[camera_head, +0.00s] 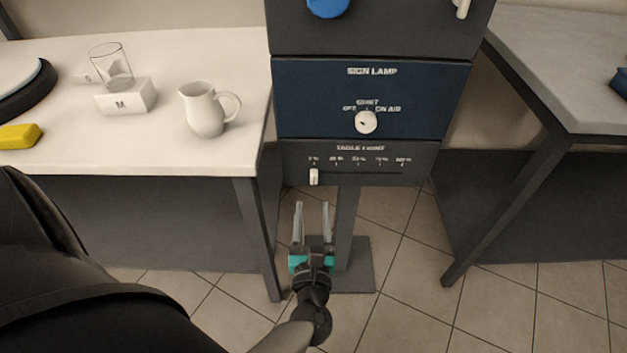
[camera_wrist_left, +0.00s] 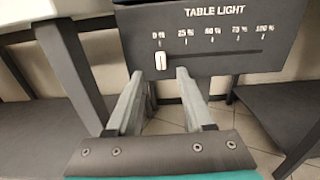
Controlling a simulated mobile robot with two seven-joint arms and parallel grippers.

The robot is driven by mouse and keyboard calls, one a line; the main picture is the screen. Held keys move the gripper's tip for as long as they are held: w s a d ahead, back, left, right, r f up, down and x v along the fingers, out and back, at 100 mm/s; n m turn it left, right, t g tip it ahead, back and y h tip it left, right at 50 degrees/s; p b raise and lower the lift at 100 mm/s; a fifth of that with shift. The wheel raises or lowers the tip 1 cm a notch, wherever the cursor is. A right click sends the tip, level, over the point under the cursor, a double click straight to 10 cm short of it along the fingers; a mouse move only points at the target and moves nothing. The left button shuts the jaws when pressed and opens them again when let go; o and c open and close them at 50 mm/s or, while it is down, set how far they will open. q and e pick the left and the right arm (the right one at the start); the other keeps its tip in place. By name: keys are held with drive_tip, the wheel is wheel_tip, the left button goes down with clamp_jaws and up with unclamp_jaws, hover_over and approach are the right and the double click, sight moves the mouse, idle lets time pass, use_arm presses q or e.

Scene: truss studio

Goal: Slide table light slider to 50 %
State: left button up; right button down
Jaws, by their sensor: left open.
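The table light panel (camera_head: 390,171) is the dark lowest section of the control column, with marks from 0 % to 100 %. Its white slider knob (camera_head: 314,177) is at the left end of the slot, under the 0 % mark. The knob (camera_wrist_left: 158,62) and the slot (camera_wrist_left: 215,57) also show in the left wrist view. My left gripper (camera_head: 313,204) is open and empty, below the panel and pointing up toward it. In the left wrist view its fingers (camera_wrist_left: 158,85) are apart, their tips just below the knob and not touching it. My right gripper is not in view.
Above is the blue sign lamp panel (camera_head: 300,97) with a white rotary knob (camera_head: 366,122). A white table (camera_head: 150,150) at left holds a jug (camera_head: 203,110) and a glass (camera_head: 111,66). A grey table (camera_head: 560,70) stands at right. Floor below the panel is open around the column's post.

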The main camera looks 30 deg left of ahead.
sight(314, 178)
use_arm(q)
drive_tip(key=b+x, duration=0.1)
drive_tip(key=x, duration=0.8)
drive_tip(key=shift+w, duration=0.2)
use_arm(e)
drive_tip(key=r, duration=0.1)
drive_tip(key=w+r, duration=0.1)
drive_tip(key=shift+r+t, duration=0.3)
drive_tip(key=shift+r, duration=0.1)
use_arm(q)
drive_tip(key=shift+c, duration=0.2)
clamp_jaws()
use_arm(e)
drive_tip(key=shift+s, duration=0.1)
